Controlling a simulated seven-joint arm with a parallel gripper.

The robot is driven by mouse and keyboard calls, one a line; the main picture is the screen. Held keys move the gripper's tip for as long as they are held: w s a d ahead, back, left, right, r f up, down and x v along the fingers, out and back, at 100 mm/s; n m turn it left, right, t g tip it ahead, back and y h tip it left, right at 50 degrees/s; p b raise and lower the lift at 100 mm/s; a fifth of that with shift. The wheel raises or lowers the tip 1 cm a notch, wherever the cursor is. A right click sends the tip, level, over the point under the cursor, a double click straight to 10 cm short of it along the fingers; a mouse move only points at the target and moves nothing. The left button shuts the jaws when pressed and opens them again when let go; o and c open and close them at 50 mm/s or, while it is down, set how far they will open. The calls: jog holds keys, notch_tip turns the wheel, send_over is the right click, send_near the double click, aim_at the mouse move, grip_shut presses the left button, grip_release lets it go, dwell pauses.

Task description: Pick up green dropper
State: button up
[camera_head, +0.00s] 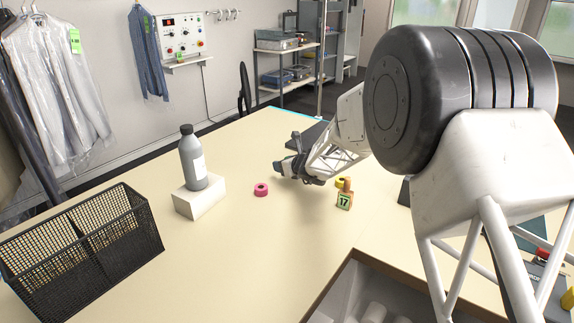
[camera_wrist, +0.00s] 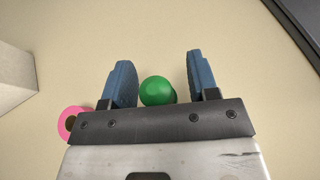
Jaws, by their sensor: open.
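The green dropper (camera_wrist: 157,91) shows in the wrist view as a round green top seen from above. It lies between the two blue fingers of my gripper (camera_wrist: 160,82), closer to the left finger, with a gap to the right finger. My gripper is open, and its lower edge hides part of the dropper. In the head view my gripper (camera_head: 292,170) is low over the middle of the table, and the dropper cannot be made out there.
A grey bottle (camera_head: 192,160) stands on a white block (camera_head: 200,198). A black mesh basket (camera_head: 150,222) is at the left. A number 17 tag (camera_head: 344,200) and a yellow roll (camera_head: 340,182) are at the right. The front table is clear.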

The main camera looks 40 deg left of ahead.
jog(key=c, duration=0.9)
jog(key=shift+r, duration=0.75)
notch_tip(320, 180, up, 2)
jog(key=shift+r, duration=0.15)
jog(key=s+d, duration=0.3)
jog(key=d, duration=0.1)
jog(key=s+d, duration=0.3)
jog(key=s, duration=0.1)
jog(key=s+d+r, duration=0.1)
jog(key=s+d, duration=0.3)
jog(key=shift+d+r, duration=0.1)
jog(key=shift+d, duration=0.2)
